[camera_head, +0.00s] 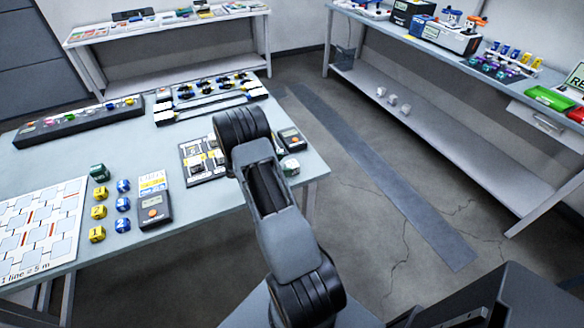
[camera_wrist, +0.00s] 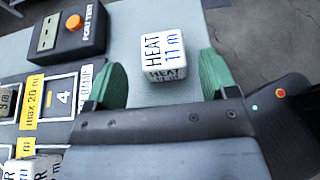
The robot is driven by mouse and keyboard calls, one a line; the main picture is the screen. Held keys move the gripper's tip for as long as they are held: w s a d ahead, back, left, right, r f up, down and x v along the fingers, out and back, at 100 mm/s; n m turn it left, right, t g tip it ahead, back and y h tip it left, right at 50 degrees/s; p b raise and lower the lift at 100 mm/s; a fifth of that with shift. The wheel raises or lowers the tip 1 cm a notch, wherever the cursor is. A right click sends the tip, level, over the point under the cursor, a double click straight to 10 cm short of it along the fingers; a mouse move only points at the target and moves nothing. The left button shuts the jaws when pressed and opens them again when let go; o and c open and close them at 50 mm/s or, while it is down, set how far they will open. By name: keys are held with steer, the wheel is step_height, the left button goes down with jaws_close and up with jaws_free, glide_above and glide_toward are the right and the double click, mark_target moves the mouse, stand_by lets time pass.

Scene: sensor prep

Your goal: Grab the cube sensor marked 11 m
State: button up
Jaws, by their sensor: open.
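The cube sensor marked HEAT 11 m (camera_wrist: 168,48) is white with dark lettering and stands on the grey-blue table in the wrist view. My gripper (camera_wrist: 162,76) is open, with one green fingertip to the left of the cube and the other to its right. There is visible space on both sides of the cube, and the cube sits a little ahead of the jaws.
A dark PORT TEST box (camera_wrist: 72,32) with an orange button stands left of the cube. A board with labelled slots (camera_wrist: 32,107) holds other cubes at the left. The table edge lies just right of the cube. Yellow and blue cubes (camera_head: 123,204) stand farther left.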

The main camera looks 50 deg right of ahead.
mark_target(286, 166)
steer(key=shift+p+x, duration=0.45)
steer(key=shift+x, duration=1.9)
steer(key=shift+s+a+f, duration=0.1)
steer(key=shift+a+f, duration=0.05)
steer(key=c, duration=1)
